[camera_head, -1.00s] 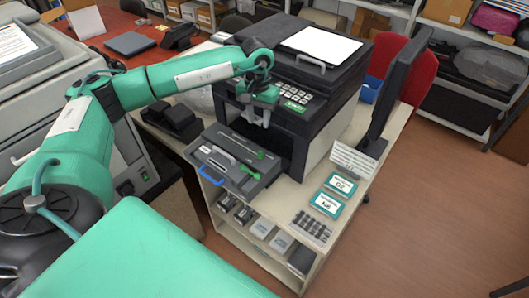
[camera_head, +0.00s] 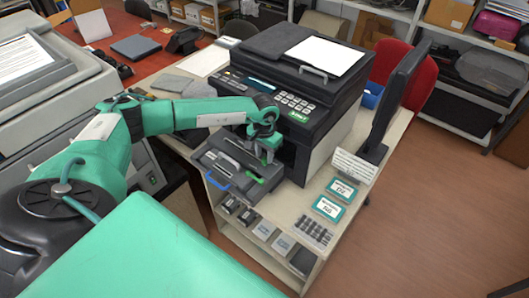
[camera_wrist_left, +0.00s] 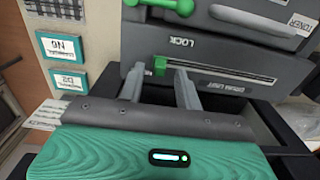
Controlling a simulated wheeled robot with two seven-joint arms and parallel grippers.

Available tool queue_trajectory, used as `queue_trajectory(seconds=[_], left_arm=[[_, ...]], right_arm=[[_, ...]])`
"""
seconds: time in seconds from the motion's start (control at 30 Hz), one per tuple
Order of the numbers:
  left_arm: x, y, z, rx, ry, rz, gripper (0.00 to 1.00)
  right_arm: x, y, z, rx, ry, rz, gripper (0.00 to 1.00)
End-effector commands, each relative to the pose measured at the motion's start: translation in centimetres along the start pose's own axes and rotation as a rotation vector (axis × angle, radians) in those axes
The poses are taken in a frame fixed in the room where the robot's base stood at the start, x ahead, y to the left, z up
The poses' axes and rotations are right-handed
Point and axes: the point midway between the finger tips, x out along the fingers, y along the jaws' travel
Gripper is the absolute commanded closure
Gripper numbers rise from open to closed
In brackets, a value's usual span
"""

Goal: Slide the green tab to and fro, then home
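The pulled-out dark grey drum unit (camera_head: 228,160) sits at the front of the printer. In the left wrist view the small green tab (camera_wrist_left: 160,65) stands at the left end of a long slot marked with "DRUM UNIT" lettering. My left gripper (camera_wrist_left: 160,82) is open, with one finger on each side of the tab and gaps showing. In the head view the left gripper (camera_head: 268,155) is over the unit's right part and hides the tab. A larger green lever (camera_wrist_left: 165,5) lies beyond, near the word LOCK. My right gripper is not in view.
The black printer (camera_head: 300,80) rises right behind the gripper. A monitor (camera_head: 398,95) stands to its right. Two teal-edged cards (camera_head: 328,207) lie on the cabinet top, and small boxes (camera_head: 264,230) sit on the shelf below.

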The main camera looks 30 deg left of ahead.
Motion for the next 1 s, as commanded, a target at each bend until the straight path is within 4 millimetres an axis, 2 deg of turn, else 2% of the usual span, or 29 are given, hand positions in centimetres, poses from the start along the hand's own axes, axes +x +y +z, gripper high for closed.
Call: queue_trajectory(seconds=[0.2,0.47,0.63,1.0], left_arm=[[1.4,0.0,0.0,0.001,-0.001,0.0,0.65],[1.6,0.0,0.0,0.001,-0.001,0.0,0.65],[1.5,0.0,0.0,0.001,0.0,0.0,0.99],[1.6,0.4,-0.1,0.001,0.0,0.0,1.0]], right_arm=[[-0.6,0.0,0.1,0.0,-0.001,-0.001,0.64],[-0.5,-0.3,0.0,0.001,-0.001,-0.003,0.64],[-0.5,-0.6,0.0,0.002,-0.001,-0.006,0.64],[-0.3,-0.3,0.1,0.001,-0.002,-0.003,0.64]])
